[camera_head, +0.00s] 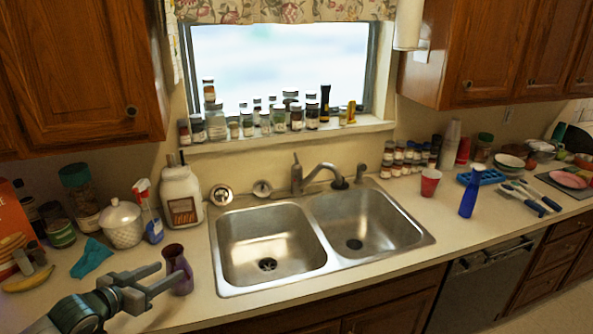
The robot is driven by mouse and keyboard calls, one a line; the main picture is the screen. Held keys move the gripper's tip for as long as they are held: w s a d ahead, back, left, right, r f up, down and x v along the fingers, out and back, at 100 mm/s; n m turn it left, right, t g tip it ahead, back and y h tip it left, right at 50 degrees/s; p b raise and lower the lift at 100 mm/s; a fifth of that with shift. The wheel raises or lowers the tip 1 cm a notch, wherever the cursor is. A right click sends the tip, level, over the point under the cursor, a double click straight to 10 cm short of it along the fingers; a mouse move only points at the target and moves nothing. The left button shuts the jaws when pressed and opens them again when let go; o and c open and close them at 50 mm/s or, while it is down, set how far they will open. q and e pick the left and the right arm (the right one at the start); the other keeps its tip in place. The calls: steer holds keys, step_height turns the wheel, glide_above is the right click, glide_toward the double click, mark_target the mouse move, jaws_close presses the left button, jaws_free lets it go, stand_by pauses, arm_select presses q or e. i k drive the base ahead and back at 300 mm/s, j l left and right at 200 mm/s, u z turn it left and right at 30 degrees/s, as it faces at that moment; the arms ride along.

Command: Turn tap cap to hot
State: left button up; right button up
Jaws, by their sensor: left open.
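The tap (323,172) stands behind the double sink, near the divider between the basins. Its cap (296,160) is at the top of the upright metal body on the left, and the spout reaches to the right. How far the cap is turned is too small to tell. My left gripper (171,271) is open at the lower left, over the counter left of the sink and well away from the tap. Its fingers point right, close to a dark purple vase (175,255); one finger overlaps the vase in the picture. I cannot tell whether they touch. My right gripper is out of view.
The double sink (318,222) is empty. A large white jar (181,197), a spray bottle (148,212) and a white lidded pot (121,222) stand left of it. Several bottles line the sill (290,135). A red cup (430,183) and blue bottle (470,196) stand right.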

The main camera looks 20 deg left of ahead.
mark_target(296, 169)
steer(key=i+l, duration=0.15)
steer(key=i, duration=0.8)
steer(key=i+l, duration=0.15)
steer(key=i, duration=0.8)
